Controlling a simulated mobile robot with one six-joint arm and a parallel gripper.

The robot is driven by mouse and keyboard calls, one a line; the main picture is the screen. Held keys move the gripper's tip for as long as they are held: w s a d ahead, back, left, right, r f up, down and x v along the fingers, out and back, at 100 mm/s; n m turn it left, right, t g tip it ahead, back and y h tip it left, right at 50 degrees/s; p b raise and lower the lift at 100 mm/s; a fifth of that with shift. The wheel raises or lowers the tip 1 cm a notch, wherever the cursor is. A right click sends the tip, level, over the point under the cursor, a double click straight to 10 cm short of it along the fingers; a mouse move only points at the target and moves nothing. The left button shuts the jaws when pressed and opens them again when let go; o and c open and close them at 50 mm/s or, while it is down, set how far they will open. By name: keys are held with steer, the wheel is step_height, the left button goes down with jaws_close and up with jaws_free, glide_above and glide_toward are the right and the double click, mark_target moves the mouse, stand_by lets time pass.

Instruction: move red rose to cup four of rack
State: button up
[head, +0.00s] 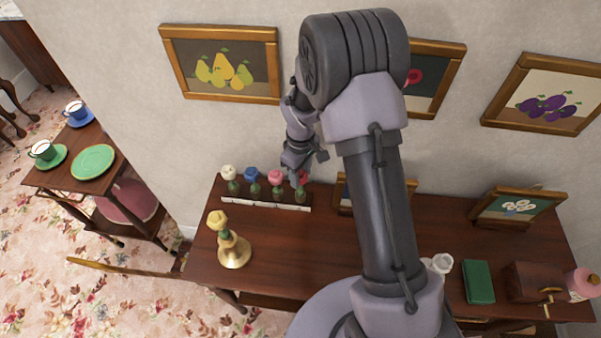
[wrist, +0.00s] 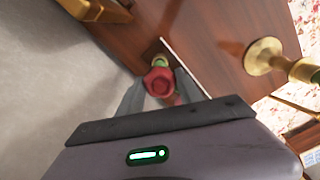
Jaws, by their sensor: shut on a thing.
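The red rose (head: 302,178) is at the right end of the white rack (head: 262,202), directly over the dark green base at that end. I cannot tell whether its stem is fully seated in that cup. My gripper (head: 299,169) reaches down from above and is shut on the rose. The wrist view shows the red rose (wrist: 158,83) between the two grey fingers, with green showing just past it. The rack's other places hold a white rose (head: 229,173), a blue rose (head: 252,174) and a pink rose (head: 275,177). My fingers partly hide the rack's right end.
The rack stands on a brown wooden table (head: 285,245) close to the wall. A brass candlestick-like holder (head: 234,252) with a yellow rose (head: 217,220) stands in front of it. A framed picture (head: 342,196) leans just right of the rack. The table's middle is clear.

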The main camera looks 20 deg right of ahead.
steer(key=shift+f+b, duration=0.4)
steer(key=shift+f, duration=0.1)
